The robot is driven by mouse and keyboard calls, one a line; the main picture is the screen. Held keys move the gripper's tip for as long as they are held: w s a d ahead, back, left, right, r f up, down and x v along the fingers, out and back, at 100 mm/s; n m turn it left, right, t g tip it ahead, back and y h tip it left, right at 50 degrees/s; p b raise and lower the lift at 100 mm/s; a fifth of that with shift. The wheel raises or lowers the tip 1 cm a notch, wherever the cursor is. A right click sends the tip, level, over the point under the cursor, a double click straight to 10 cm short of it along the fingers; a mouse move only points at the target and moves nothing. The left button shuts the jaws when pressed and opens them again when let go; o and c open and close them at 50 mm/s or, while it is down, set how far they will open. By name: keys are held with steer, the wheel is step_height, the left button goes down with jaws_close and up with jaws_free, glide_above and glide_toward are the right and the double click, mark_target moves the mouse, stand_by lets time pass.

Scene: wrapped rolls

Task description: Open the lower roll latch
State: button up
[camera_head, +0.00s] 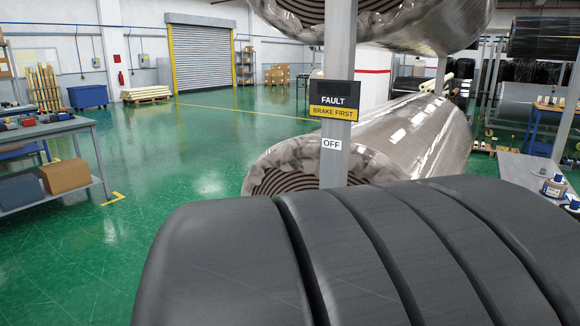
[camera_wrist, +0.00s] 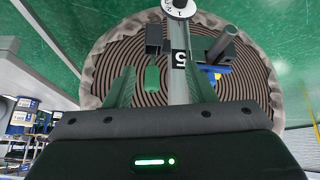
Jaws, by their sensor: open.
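The lower wrapped roll (camera_head: 405,140) lies behind a grey post (camera_head: 339,60) in the head view. Its coiled brown end (camera_wrist: 100,65) fills the wrist view. My gripper (camera_wrist: 165,78) is open, its two green fingers apart, with the post (camera_wrist: 180,88) and a small green block (camera_wrist: 152,78) showing between them. A black block (camera_wrist: 154,40) sits just beyond the green one. A grey cylinder (camera_wrist: 222,43) sticks out right of the post, by a blue and yellow part (camera_wrist: 213,70). I cannot tell which of these is the latch. The head view hides my gripper.
A sign reading FAULT, BRAKE FIRST (camera_head: 334,100) and an OFF label (camera_head: 332,144) are on the post. An upper roll (camera_head: 430,22) hangs above. A white numbered dial (camera_wrist: 180,8) is on the post. A workbench (camera_head: 50,128) stands left; green floor (camera_head: 190,160) is clear between.

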steer(key=shift+s+a, duration=1.25)
steer(key=shift+s, duration=0.6)
steer(key=w+d+f+g+p, duration=0.1)
steer(key=w+d+p, duration=0.1)
steer(key=w, duration=0.3)
steer(key=w+d+f+y+p, duration=0.1)
steer(key=w+d+f+p, duration=0.1)
steer(key=w+d, duration=0.3)
steer(key=w+d+f+g+p, duration=0.1)
steer(key=w+d+p, duration=0.3)
steer(key=w, duration=0.2)
steer(key=shift+f+g, duration=0.3)
steer(key=shift+f, duration=0.1)
steer(key=shift+w+f+y, duration=0.1)
steer(key=shift+y, duration=0.2)
steer(key=shift+f, duration=0.65)
steer(key=d+v, duration=0.1)
steer(key=v, duration=0.8)
steer(key=shift+a+p, duration=0.4)
steer(key=shift+w+r, duration=0.1)
steer(key=shift+r, duration=0.05)
